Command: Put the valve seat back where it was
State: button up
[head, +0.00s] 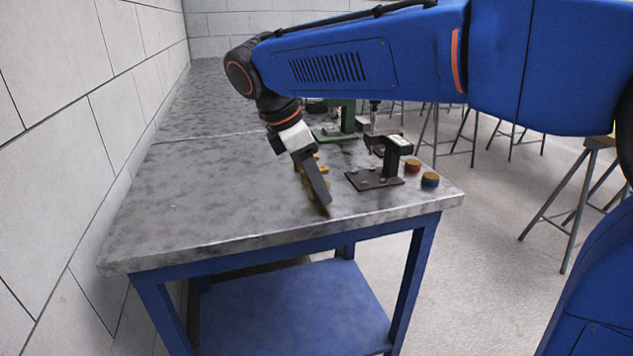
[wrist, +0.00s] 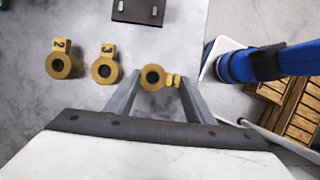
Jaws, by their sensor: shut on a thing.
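My gripper (wrist: 158,92) is shut on a yellow ring with a side tag, which I take to be the valve seat (wrist: 152,77). The ring sits at the fingertips, its tag pointing right; I cannot read the tag's mark. In the head view my gripper (head: 322,200) points down near the front of the grey bench top and hides most of the held ring. I cannot tell whether the ring touches the bench. Two like yellow rings, tagged 2 (wrist: 60,65) and 3 (wrist: 104,70), lie on the bench to its left in the wrist view.
A black fixture on a dark plate (head: 375,180) stands right of my gripper. A green stand (head: 334,134) is behind. The bench's left side (head: 190,200) is clear.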

jog(key=o, duration=1.4)
jog(key=shift+f, duration=0.1)
jog(key=v, duration=1.2)
